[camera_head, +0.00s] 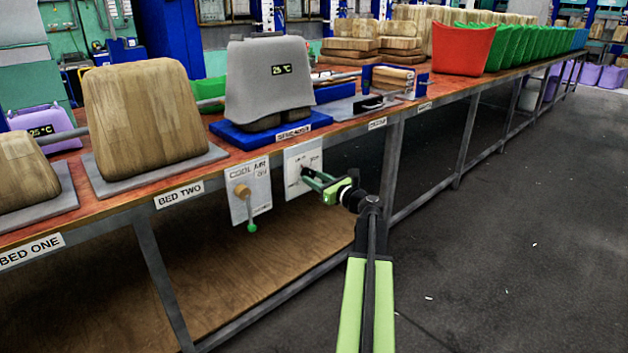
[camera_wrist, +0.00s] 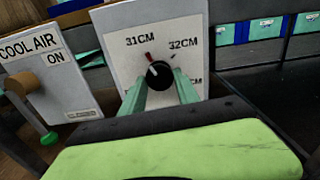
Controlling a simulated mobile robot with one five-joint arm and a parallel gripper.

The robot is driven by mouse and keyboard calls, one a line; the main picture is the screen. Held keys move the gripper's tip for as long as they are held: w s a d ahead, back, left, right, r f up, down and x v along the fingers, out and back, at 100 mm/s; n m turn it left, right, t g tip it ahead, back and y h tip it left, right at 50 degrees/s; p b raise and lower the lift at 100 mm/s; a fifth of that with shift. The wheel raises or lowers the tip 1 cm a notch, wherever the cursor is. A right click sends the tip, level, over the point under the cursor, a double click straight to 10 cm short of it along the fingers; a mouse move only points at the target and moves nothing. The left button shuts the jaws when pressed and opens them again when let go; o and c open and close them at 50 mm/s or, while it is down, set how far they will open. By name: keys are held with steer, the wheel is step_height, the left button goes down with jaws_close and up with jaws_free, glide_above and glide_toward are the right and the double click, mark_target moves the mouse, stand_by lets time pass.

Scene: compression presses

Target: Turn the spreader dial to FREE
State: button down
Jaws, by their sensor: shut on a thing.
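The spreader dial is a round black knob (camera_wrist: 159,75) on a white plate (camera_wrist: 112,45), in the middle of the wrist view. The plate reads 31CM at upper left and 32CM at upper right. A label ending in M at lower right is partly covered, and I cannot read FREE anywhere. A red mark at the knob's top points up, slightly left, between 31CM and 32CM. My gripper (camera_wrist: 160,85) is shut on the knob, a green finger on each side. In the head view, my gripper (camera_head: 310,175) reaches the plate (camera_head: 305,155) under the spreader label (camera_head: 293,133).
Left of the plate is a COOL AIR panel (camera_head: 262,180) with a green-ended lever (camera_head: 252,228). Above, a grey cover marked 25 °C (camera_head: 265,85) stands on a blue base (camera_head: 232,136).

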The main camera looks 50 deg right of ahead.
steer(key=n, duration=1.4)
steer(key=shift+d, duration=0.1)
steer(key=n, duration=0.5)
steer(key=shift+r, duration=0.1)
stand_by(0.3)
steer(key=c, duration=0.9)
jaws_free()
